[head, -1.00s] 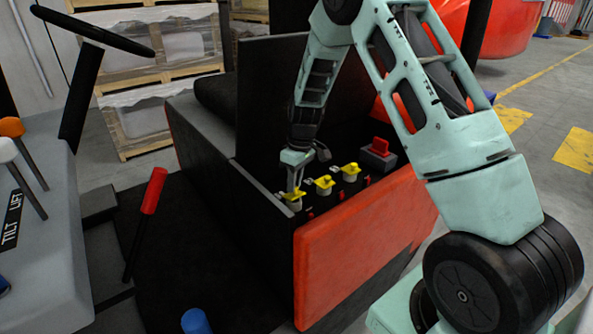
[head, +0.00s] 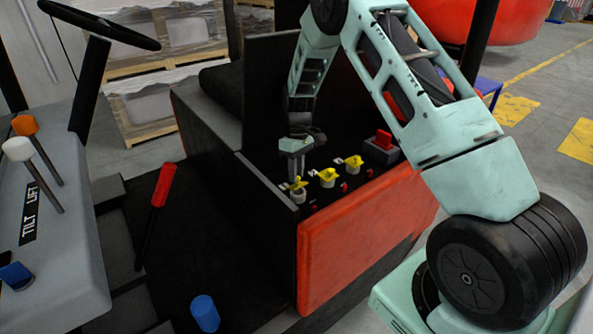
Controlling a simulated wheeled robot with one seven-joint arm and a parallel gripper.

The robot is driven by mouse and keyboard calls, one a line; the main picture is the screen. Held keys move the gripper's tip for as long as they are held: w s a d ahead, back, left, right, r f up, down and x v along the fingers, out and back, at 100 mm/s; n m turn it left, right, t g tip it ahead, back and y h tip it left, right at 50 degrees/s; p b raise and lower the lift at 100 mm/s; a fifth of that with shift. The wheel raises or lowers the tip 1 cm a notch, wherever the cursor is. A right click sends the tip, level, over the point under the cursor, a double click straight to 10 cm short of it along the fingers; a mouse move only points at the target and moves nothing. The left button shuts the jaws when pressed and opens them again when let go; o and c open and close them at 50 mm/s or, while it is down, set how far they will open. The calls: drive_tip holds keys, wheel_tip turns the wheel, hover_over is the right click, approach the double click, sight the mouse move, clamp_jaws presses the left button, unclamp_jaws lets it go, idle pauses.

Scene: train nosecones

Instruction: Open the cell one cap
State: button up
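A row of battery cells with yellow caps lies in the open compartment of the forklift. The nearest-left cap (head: 298,186) sits on a white cell neck; I take it as cell one, though its label is too small to read. The middle cap (head: 328,175) and the right cap (head: 354,162) sit further along the row. My gripper (head: 296,178) points down at the nearest-left cap, with its fingertips at the cap's top. Whether the fingers are closed on the cap is too small to tell.
A red connector (head: 383,140) on a grey block stands at the row's right end. The compartment's raised dark lid (head: 270,90) is behind my gripper. A red panel (head: 360,240) fronts the compartment. A red-handled lever (head: 164,185) and the steering wheel (head: 100,25) are at left.

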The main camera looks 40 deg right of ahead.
drive_tip(key=shift+o, duration=1.4)
